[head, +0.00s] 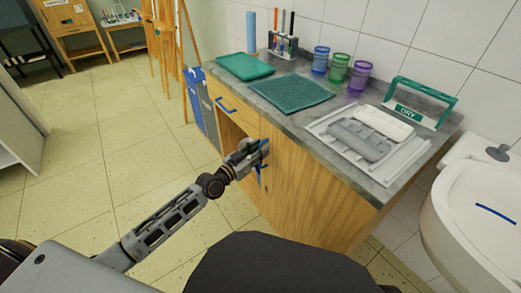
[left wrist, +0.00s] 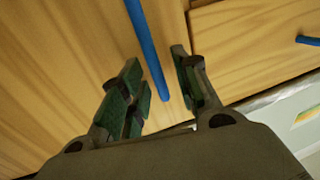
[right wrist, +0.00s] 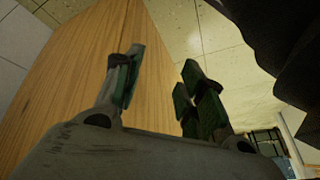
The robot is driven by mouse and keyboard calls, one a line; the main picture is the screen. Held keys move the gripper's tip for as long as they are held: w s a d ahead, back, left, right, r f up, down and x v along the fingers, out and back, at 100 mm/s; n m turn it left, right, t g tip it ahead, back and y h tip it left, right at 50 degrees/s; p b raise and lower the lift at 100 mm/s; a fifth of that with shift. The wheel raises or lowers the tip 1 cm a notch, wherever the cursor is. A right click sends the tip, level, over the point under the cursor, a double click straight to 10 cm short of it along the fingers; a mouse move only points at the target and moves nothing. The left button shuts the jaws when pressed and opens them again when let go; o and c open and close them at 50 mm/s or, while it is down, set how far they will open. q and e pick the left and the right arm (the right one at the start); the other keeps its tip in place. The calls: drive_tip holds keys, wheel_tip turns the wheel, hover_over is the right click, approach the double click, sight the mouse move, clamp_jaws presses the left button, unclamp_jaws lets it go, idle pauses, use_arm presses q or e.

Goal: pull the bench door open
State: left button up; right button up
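The bench door (head: 300,190) is a wooden front panel below the grey worktop, right of an open-looking bay. Its blue bar handle (head: 262,176) is partly hidden by my left gripper (head: 261,152). In the left wrist view the handle (left wrist: 147,45) runs down between the two spread fingers of my left gripper (left wrist: 160,88), with visible space beside it. The door (left wrist: 70,60) fills much of that view. I cannot tell whether it stands slightly ajar. My right gripper (right wrist: 163,85) is open and empty beside a wooden panel (right wrist: 90,75); the head view does not show it.
A drawer (head: 235,112) with a blue handle (head: 226,106) is left of the door. A white sink (head: 480,205) stands at right. Floor (head: 110,150) at left is clear.

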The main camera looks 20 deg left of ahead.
use_arm(q)
drive_tip(key=shift+w+d, duration=0.2)
drive_tip(key=shift+w, duration=0.15)
clamp_jaws()
